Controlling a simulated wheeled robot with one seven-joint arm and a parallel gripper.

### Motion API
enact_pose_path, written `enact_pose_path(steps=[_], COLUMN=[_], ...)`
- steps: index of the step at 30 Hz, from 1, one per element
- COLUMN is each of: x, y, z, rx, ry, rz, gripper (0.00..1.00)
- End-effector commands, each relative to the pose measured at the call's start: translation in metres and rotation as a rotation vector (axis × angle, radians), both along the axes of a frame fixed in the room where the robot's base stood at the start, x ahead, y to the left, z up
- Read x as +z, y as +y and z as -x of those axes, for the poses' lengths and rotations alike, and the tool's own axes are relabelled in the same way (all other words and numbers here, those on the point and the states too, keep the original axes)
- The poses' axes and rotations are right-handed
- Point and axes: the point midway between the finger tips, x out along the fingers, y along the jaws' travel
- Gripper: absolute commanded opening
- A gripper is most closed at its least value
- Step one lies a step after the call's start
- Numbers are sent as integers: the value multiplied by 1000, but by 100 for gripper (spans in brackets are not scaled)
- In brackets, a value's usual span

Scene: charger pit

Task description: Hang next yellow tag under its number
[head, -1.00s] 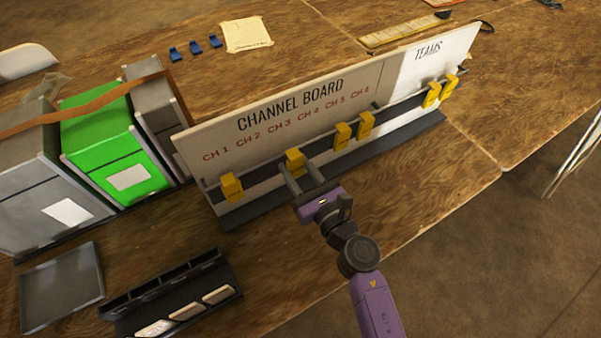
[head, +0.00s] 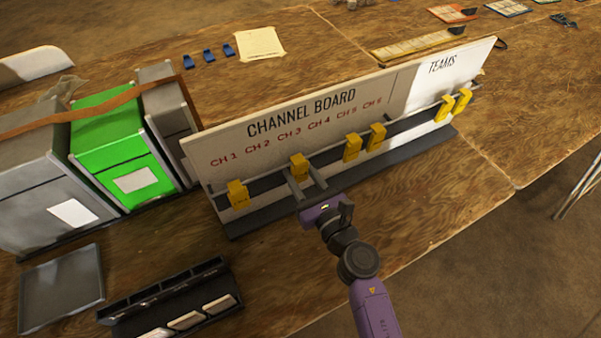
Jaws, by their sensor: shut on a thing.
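The channel board (head: 215,178) stands on the table with red labels CH 1 to CH 6 and a rail below them. My gripper (head: 301,177) is at the rail, its fingers on either side of a yellow tag (head: 299,165) roughly under CH 3, shut on it. The fingers partly hide its lower end. Other yellow tags hang roughly under CH 1 (head: 237,194), CH 5 (head: 352,148) and CH 6 (head: 376,137). Two more yellow tags (head: 445,108) (head: 462,101) hang at the right under TEAMS. The rail under CH 2 and CH 4 looks bare.
A green case (head: 115,150) and grey cases (head: 45,185) stand left of the board. A grey tray (head: 60,288) and a black rack (head: 165,298) with pale cards lie in front. Blue clips (head: 208,56) and a paper sheet (head: 260,43) lie behind. The table right of my arm is clear.

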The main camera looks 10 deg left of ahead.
Motion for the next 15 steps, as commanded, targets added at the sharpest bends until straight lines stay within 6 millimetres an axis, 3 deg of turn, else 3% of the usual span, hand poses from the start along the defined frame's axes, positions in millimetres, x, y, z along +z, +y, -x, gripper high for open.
enact_pose_path(steps=[1,2,5,15], x=[0,0,0,0], y=[0,0,0,-1], z=[0,0,0,2], rx=[0,0,0,0], ry=[0,0,0,1], rz=[0,0,0,1], gripper=[4,45,65,65])
